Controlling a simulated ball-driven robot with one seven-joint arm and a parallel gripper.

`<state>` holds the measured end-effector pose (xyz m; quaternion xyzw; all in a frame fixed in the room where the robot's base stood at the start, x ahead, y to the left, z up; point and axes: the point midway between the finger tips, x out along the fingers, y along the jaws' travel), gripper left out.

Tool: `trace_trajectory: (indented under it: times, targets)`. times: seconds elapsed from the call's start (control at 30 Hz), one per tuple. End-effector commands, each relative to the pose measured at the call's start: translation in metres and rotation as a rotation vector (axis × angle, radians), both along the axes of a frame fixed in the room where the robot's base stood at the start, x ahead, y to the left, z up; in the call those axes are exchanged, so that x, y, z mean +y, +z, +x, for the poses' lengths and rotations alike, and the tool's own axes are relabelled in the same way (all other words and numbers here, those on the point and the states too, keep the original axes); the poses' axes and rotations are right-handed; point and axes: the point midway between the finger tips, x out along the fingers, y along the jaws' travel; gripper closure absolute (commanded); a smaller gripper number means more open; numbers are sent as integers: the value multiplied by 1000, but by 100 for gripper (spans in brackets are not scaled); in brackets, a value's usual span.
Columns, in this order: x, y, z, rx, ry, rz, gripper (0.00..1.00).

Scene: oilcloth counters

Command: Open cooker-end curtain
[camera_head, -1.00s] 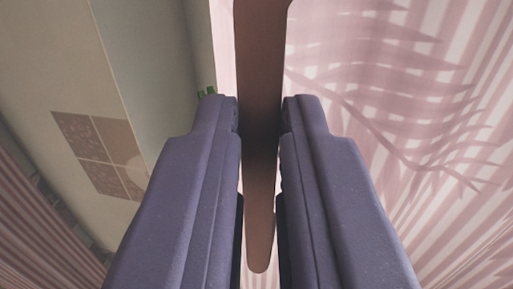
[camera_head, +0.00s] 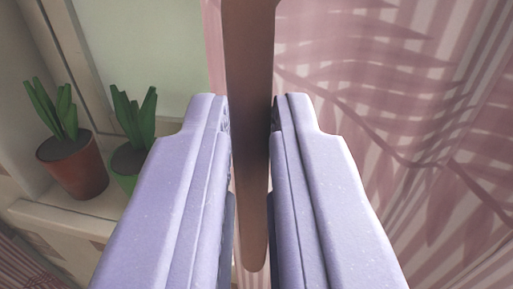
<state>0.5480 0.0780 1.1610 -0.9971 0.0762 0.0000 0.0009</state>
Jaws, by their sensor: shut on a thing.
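My gripper (camera_head: 250,118) is in the middle of the view, its two lilac fingers shut on a long brown bar (camera_head: 250,50). The bar runs upright between the fingers, from the top edge of the picture to a rounded lower end. Behind it and to the right hangs a pink and white striped curtain (camera_head: 400,110) with leaf-shaped shading. The curtain's left edge shows just left of the bar. How the bar joins the curtain is hidden. Which end of the counters this is, I cannot tell.
Left of the curtain is a pale green window or panel (camera_head: 150,45) with a cream frame. A potted plant in a brown pot (camera_head: 75,165) and one in a green pot (camera_head: 128,165) stand on a ledge (camera_head: 70,215), the green one partly behind my left finger.

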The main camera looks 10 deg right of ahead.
Motion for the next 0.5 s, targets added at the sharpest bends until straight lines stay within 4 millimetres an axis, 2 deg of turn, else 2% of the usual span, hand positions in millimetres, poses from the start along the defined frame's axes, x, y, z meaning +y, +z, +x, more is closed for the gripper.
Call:
trace_trajectory:
  times: [0.47,0.5]
  targets:
    - [-2,-1,-1,2,1,-1,100]
    - [-2,-1,-1,2,1,-1,83]
